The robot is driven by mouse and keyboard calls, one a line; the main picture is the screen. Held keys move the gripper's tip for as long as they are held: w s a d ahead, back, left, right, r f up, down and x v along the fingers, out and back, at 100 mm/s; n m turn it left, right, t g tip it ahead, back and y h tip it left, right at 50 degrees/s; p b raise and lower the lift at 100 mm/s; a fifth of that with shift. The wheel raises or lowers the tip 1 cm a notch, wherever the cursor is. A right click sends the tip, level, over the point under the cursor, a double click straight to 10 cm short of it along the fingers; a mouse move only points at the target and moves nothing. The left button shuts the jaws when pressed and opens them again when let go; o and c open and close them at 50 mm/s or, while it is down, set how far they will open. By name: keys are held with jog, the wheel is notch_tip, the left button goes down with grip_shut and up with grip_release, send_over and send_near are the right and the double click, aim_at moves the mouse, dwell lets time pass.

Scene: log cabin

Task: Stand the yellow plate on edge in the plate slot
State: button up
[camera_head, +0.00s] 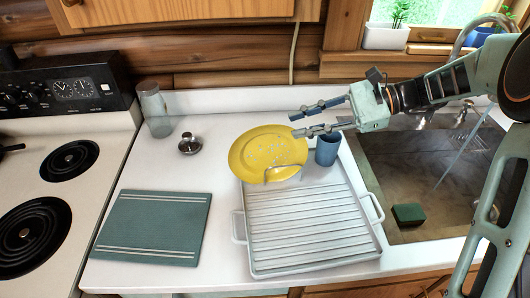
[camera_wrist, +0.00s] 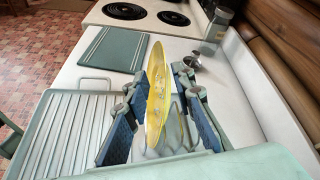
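The yellow plate (camera_head: 262,146) is tilted up at the back of the ribbed drainer tray (camera_head: 310,230), facing the head camera. In the wrist view the plate (camera_wrist: 158,85) shows nearly edge-on and upright, between the two fingers. Grey curved pieces (camera_wrist: 174,135), perhaps the plate slot, show beside its near end. A small metallic piece (camera_head: 282,174) shows at its lower edge in the head view. I cannot tell whether the plate is seated in a slot. My gripper (camera_head: 294,123) is open, fingers spread at the plate's upper right; no grip on it is visible.
A blue cup (camera_head: 327,150) stands right of the plate, below my gripper. A metal lid-like object (camera_head: 190,144) and a glass jar (camera_head: 155,110) stand left. A green board (camera_head: 152,227) lies front left. The sink (camera_head: 410,165) with a green sponge (camera_head: 408,214) is right.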

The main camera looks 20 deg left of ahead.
aim_at(269, 129)
jog(key=p+x, duration=0.1)
jog(key=x, duration=0.7)
jog(key=shift+w+a+r, duration=0.1)
jog(key=shift+w+a, duration=0.05)
jog(key=shift+a, duration=0.05)
grip_shut()
